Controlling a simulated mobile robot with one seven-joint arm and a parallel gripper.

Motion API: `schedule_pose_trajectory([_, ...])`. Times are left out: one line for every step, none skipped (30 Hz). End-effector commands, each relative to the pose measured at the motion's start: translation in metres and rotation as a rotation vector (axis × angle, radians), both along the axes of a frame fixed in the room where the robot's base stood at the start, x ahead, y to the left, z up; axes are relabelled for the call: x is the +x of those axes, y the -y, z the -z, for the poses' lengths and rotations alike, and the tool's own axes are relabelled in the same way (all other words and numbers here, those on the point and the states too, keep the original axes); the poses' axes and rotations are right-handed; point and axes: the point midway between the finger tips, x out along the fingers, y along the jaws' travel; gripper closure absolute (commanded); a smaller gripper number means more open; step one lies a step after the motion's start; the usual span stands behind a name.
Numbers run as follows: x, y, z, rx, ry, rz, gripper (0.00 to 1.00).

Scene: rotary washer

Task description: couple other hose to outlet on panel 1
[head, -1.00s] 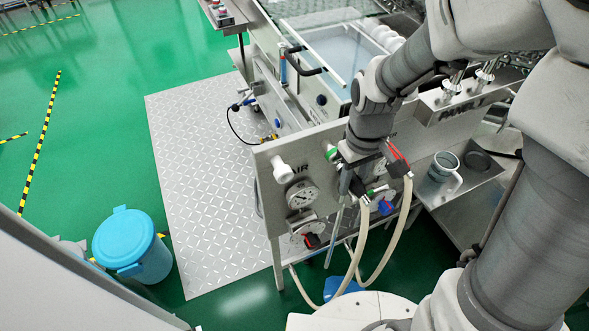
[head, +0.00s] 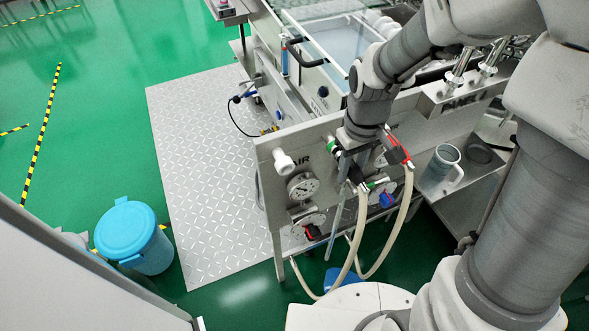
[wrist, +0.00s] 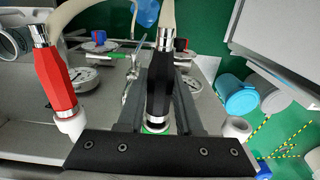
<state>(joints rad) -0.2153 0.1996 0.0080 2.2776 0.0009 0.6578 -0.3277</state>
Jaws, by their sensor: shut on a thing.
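My gripper (wrist: 157,118) is shut on a black hose coupling (wrist: 161,82) with a metal collar and a cream hose. In the wrist view, the coupling's lower end is at or just in front of a green-ringed port (wrist: 155,128). I cannot tell whether they touch. In the head view, my gripper (head: 357,158) is at the grey panel (head: 268,172), with the green-ringed port (head: 333,146) just left of it. A red hose coupling (wrist: 56,80) sits on a white port to the left in the wrist view. It also shows in the head view (head: 398,152), right of my gripper.
A white port (head: 283,162), a gauge (head: 302,186) and valves with red and blue handles are on the panel. A metal mug (head: 441,167) stands on a shelf to the right. A blue bin (head: 133,238) stands on the floor. The two hoses hang close together.

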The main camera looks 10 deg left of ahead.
Motion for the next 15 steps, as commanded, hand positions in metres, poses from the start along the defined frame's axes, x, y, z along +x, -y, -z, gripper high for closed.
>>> schedule_pose_trajectory([0.0011,-0.0008,-0.0002,0.0,0.0,-0.001,1.0])
schedule_pose_trajectory([0.0018,-0.0011,-0.0002,0.001,0.001,-0.001,1.0])
schedule_pose_trajectory([0.0025,-0.0015,-0.0003,0.001,0.001,-0.001,1.0])
schedule_pose_trajectory([0.003,-0.0018,-0.0003,0.001,0.001,-0.001,1.0])
schedule_pose_trajectory([0.0032,-0.0019,-0.0002,0.0,0.0,-0.001,0.64])
schedule_pose_trajectory([0.003,-0.0018,-0.0002,0.0,0.0,0.0,0.57])
schedule_pose_trajectory([0.0029,-0.0018,-0.0002,0.0,0.0,0.0,0.51])
schedule_pose_trajectory([0.0029,-0.0018,-0.0002,0.0,0.0,0.0,0.46])
schedule_pose_trajectory([0.0028,-0.0017,-0.0002,0.0,0.0,0.0,0.39])
schedule_pose_trajectory([0.0028,-0.0017,-0.0001,0.0,0.0,0.0,0.33])
schedule_pose_trajectory([0.0028,-0.0017,-0.0001,0.0,0.0,0.0,0.31])
schedule_pose_trajectory([0.0027,-0.0017,-0.0001,0.0,0.0,0.0,0.31])
schedule_pose_trajectory([0.0027,-0.0017,-0.0001,0.0,0.0,0.0,0.31])
schedule_pose_trajectory([0.0027,-0.0017,-0.0001,0.0,0.0,0.0,0.31])
schedule_pose_trajectory([0.0027,-0.0017,-0.0001,0.0,0.0,0.0,0.31])
